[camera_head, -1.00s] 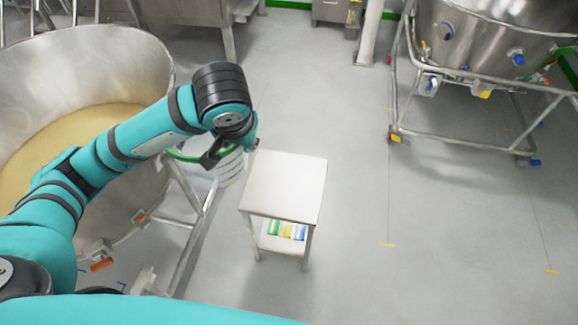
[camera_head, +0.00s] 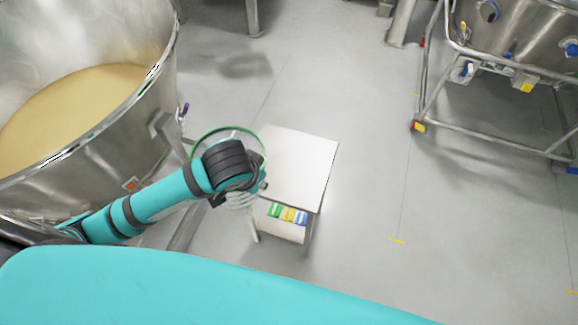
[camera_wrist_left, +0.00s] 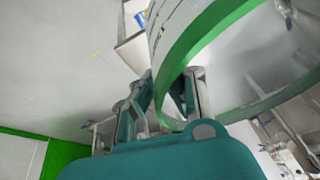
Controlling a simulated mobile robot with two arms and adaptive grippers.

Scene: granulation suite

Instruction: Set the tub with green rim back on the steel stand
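The tub with green rim (camera_head: 232,128) is at the left edge of the steel stand in the head view, partly hidden by my left wrist. Its green rim and pale wall fill the upper right of the left wrist view (camera_wrist_left: 178,70). My left gripper (camera_wrist_left: 170,92) has its fingers on either side of the rim and appears shut on it. The steel stand (camera_head: 302,165) has a bare, flat top. The tub overlaps the stand's left side in the picture; I cannot tell whether they touch. My right gripper is not in view.
A large steel vessel of tan powder (camera_head: 75,100) stands at the left, close to my left arm. Coloured items (camera_head: 287,213) lie on the stand's lower shelf. Another steel vessel on a tubular frame (camera_head: 485,135) stands at the right. The floor between is clear.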

